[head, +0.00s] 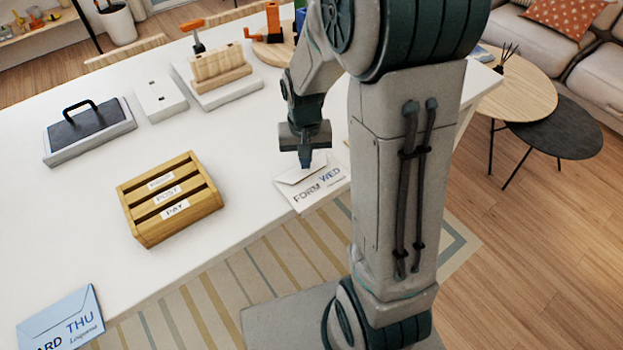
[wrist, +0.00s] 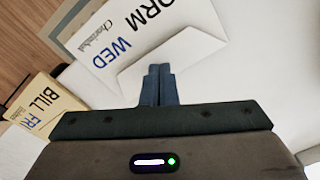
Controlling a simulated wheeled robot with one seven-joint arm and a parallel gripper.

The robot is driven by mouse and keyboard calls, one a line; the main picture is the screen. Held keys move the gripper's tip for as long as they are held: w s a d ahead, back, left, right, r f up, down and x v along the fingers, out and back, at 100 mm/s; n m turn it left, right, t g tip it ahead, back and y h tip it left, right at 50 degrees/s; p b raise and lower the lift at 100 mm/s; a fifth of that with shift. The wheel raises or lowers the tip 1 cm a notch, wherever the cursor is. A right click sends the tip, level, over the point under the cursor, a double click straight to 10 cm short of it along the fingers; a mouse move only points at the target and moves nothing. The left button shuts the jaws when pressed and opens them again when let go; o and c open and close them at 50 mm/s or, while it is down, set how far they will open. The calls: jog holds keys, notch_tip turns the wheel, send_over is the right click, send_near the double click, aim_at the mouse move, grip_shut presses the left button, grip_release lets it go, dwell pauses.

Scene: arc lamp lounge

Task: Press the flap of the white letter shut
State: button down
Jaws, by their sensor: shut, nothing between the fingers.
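The white letter (head: 312,194), marked FORM WED, lies at the table's near edge, left of my arm column. It also shows in the wrist view (wrist: 112,62), text side up. Its flap (wrist: 172,55) is the plain white piece at the end nearest my gripper, and in the head view (head: 298,172) it is partly behind my fingers. It looks somewhat raised, but I cannot tell how far. My gripper (head: 305,166) points down over the flap end, shut and empty. In the wrist view its fingertips (wrist: 159,70) overlap the flap; contact is unclear.
A wooden sorter (head: 172,198) with labelled slots stands left of the letter. A blue THU letter (head: 62,318) lies at the near left edge. A yellow BILL letter (wrist: 42,105) lies near the white one. The white table (head: 100,230) is clear around the sorter.

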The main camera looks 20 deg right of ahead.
jog(key=shift+f+b, duration=0.6)
jog(key=shift+f, duration=0.2)
jog(key=shift+s+f, duration=0.15)
dwell(1.5)
notch_tip(320, 180, up, 8)
jog(key=p, duration=0.5)
jog(key=shift+p, duration=0.35)
dwell(0.5)
jog(key=s+r+n+t, duration=0.2)
jog(key=s+r+t, duration=0.1)
jog(key=s+r, duration=1)
jog(key=shift+s+r+t, duration=0.35)
jog(key=shift+s+t, duration=0.05)
jog(key=shift+s, duration=0.15)
